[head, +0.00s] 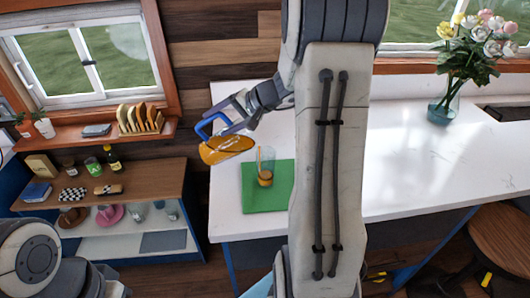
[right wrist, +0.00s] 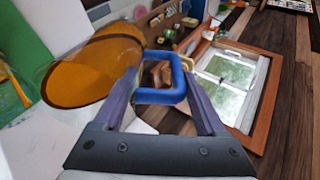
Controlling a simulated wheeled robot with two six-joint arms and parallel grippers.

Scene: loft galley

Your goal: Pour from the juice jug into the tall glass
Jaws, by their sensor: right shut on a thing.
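The juice jug (head: 228,147) is clear, with a blue handle and orange juice inside. It is tipped far over in the air, its right end up and left of the tall glass (head: 267,160). The glass stands upright on a green mat (head: 252,199), with orange juice in its lower part. A thin orange line runs down at its left side; I cannot tell whether it is a stream. My right gripper (head: 222,118) is shut on the jug's blue handle (right wrist: 161,92). In the right wrist view the jug (right wrist: 95,72) lies left of the fingers. My left gripper is out of view.
The white counter (head: 420,160) is clear right of the mat, up to a flower vase (head: 441,108). A wooden shelf unit (head: 140,178) with several small items stands at left. A toast rack (head: 141,120) sits on the window sill. A stool (head: 505,240) is at right.

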